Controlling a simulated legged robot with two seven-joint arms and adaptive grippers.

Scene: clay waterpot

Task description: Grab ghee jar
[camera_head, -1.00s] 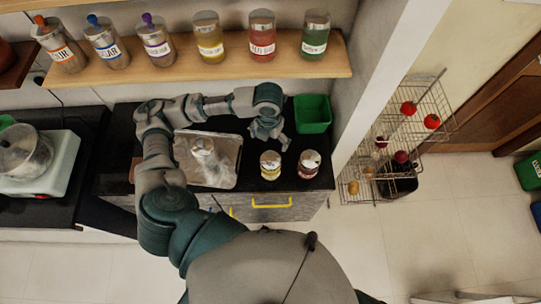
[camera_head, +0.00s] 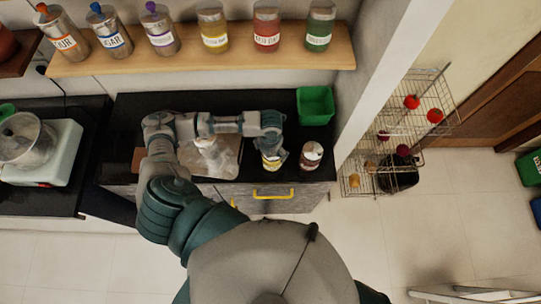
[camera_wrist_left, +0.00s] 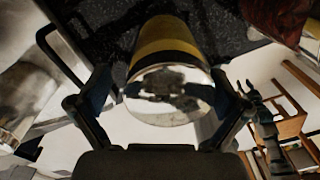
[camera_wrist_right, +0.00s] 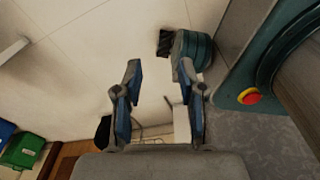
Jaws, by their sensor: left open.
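A small jar with yellow contents and a pale label (camera_head: 271,163) stands on the black counter; its label is too small to read, so I cannot confirm it is the ghee. My left gripper (camera_head: 272,150) is over this jar from behind. In the left wrist view the jar's shiny silver lid (camera_wrist_left: 168,95) lies between the open fingers of the left gripper (camera_wrist_left: 160,88); whether they touch it is unclear. A similar jar with dark red contents (camera_head: 311,155) stands just to the right. My right gripper (camera_wrist_right: 159,72) is open and empty over the floor.
A green bin (camera_head: 315,105) sits at the counter's back right. A tray with a clear-wrapped item (camera_head: 222,158) lies to the left, partly under my arm. A shelf (camera_head: 200,60) with several jars runs above. A wire rack (camera_head: 400,140) stands right, beyond a wall.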

